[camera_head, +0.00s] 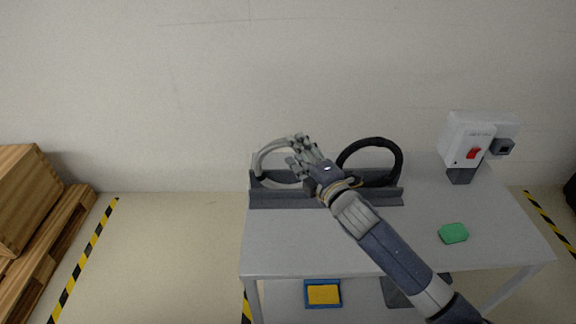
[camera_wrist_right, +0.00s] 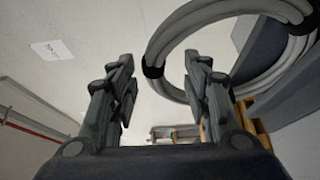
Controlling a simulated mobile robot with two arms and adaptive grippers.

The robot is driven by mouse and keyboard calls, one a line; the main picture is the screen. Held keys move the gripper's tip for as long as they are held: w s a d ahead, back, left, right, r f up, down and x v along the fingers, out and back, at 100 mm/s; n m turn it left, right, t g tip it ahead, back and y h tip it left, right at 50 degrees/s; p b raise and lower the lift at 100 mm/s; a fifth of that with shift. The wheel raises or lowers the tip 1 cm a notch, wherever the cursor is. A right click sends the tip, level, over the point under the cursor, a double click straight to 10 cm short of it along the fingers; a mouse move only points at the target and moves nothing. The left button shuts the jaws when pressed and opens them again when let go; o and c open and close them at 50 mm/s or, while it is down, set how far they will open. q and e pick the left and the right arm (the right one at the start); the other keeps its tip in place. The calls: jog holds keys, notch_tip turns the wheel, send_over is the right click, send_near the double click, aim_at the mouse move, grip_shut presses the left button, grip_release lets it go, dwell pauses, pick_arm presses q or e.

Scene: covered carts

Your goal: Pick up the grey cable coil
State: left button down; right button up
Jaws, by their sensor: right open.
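The grey cable coil (camera_head: 262,158) stands upright in the left part of a dark rack (camera_head: 300,198) on the table. My right gripper (camera_head: 294,151) is in front of the coil's upper right side and hides part of it. In the right wrist view the coil (camera_wrist_right: 203,15) fills the upper right, with dark bands on it. My left gripper is not in view.
A black coil (camera_head: 397,152) stands in the rack's right part. A white box with a red switch (camera_head: 470,140) is at the table's back right. A green block (camera_head: 453,233) lies front right. A blue-and-yellow tray (camera_head: 323,293) is below. The table's front left is clear.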

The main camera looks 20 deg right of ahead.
jog(key=x, duration=0.3)
jog(key=shift+w+a+r+p, duration=0.2)
jog(key=shift+a+p, duration=0.1)
jog(key=shift+p, duration=0.1)
jog(key=shift+w+a+f, duration=0.1)
jog(key=shift+w+f, duration=0.05)
jog(key=shift+w, duration=0.3)
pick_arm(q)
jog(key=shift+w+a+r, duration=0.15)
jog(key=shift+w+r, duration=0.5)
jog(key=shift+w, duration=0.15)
pick_arm(e)
jog(key=shift+s, duration=0.1)
jog(key=shift+c, duration=1.1)
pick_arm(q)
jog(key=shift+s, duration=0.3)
pick_arm(e)
grip_shut()
